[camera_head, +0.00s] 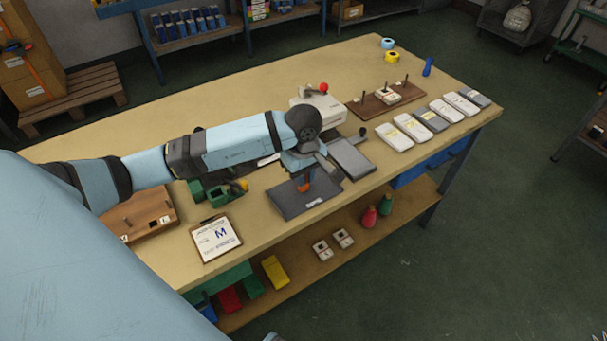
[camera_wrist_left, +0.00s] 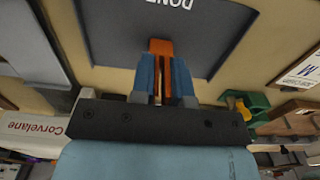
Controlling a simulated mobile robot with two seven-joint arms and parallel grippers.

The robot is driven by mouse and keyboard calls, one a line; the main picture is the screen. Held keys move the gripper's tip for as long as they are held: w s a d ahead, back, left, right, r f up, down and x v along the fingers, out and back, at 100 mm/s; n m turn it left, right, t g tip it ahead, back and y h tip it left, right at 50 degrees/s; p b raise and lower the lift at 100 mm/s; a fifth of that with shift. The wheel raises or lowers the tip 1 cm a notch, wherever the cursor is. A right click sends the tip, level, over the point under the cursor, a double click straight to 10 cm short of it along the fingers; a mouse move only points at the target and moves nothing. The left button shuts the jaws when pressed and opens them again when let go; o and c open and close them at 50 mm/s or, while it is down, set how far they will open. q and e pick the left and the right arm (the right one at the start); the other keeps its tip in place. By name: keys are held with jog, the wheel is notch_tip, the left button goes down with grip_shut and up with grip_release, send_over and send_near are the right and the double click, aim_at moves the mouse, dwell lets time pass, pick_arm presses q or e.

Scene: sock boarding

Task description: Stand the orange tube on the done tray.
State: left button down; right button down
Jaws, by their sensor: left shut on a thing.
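The orange tube (camera_head: 304,186) is held below my left gripper (camera_head: 303,176), over the dark grey done tray (camera_head: 287,205). In the left wrist view the orange tube (camera_wrist_left: 160,47) sticks out between the two blue fingers of the left gripper (camera_wrist_left: 162,78), which is shut on it. The done tray (camera_wrist_left: 110,30) lies beyond the tube there, with "DONE" lettering at the top edge. The tube looks roughly upright. I cannot tell whether its lower end touches the tray. My right gripper does not show.
A second grey tray (camera_head: 352,158) lies just right of the done tray. A white machine with a red knob (camera_head: 322,105) stands behind. The table's front edge is close to the done tray.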

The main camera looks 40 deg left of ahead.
pick_arm(q)
jog(key=shift+f, duration=0.25)
jog(key=c, duration=1.1)
grip_release()
jog(key=shift+r, duration=0.1)
jog(key=shift+r, duration=0.3)
notch_tip(320, 180, up, 12)
jog(key=shift+f, duration=0.1)
